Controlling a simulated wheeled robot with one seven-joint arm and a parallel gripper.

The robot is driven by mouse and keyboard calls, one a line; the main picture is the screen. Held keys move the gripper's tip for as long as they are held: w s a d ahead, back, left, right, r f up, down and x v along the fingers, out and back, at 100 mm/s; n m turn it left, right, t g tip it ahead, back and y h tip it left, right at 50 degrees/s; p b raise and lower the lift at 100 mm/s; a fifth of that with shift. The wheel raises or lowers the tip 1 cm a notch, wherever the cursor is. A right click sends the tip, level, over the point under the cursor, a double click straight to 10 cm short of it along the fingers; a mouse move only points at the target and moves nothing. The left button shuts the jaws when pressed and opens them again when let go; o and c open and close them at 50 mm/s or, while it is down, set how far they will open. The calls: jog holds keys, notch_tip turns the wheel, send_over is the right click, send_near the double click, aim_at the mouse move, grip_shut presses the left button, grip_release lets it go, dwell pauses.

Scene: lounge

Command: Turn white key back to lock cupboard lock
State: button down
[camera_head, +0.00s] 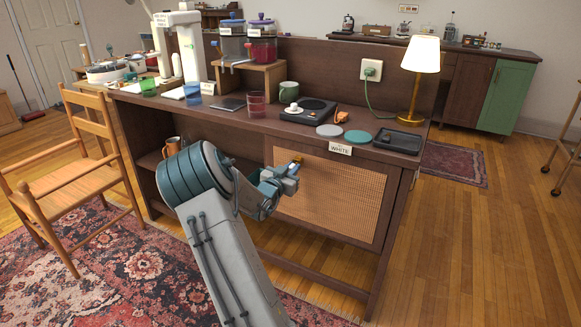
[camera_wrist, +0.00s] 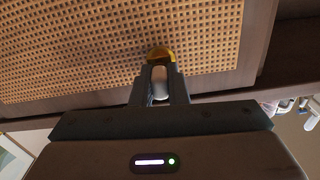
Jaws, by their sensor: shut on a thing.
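The cupboard door (camera_head: 330,196) is a woven cane panel in a dark wood frame, and the cane fills the top of the wrist view (camera_wrist: 80,50). A brass-yellow lock (camera_wrist: 161,54) shows at the panel's edge just beyond my fingertips; a small bit of it shows in the head view (camera_head: 297,159). My gripper (camera_wrist: 160,84) is at the lock, shut on the white key (camera_wrist: 160,82). The key's pale grip shows between the two fingers. Its shaft and any keyhole are hidden, so its turn angle is hard to tell. The door looks shut.
A "WHITE" label (camera_head: 341,149) sits on the front edge of the counter above the door. The counter holds a lamp (camera_head: 417,67), a black tray (camera_head: 398,141) and a turntable-like device (camera_head: 308,111). A wooden chair (camera_head: 75,180) stands left of my arm.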

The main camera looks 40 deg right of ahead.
jog(key=shift+s+d+f+n, duration=0.15)
jog(key=shift+s+f+n, duration=0.15)
jog(key=shift+f+n, duration=0.1)
jog(key=c, duration=1.4)
grip_release()
jog(key=shift+d, duration=0.1)
jog(key=shift+o, duration=0.3)
jog(key=shift+r, duration=0.15)
jog(key=shift+w+r, duration=0.1)
jog(key=shift+w, duration=0.2)
jog(key=shift+o, duration=0.3)
jog(key=o, duration=0.3)
jog(key=shift+a, duration=0.2)
jog(key=shift+o, duration=0.2)
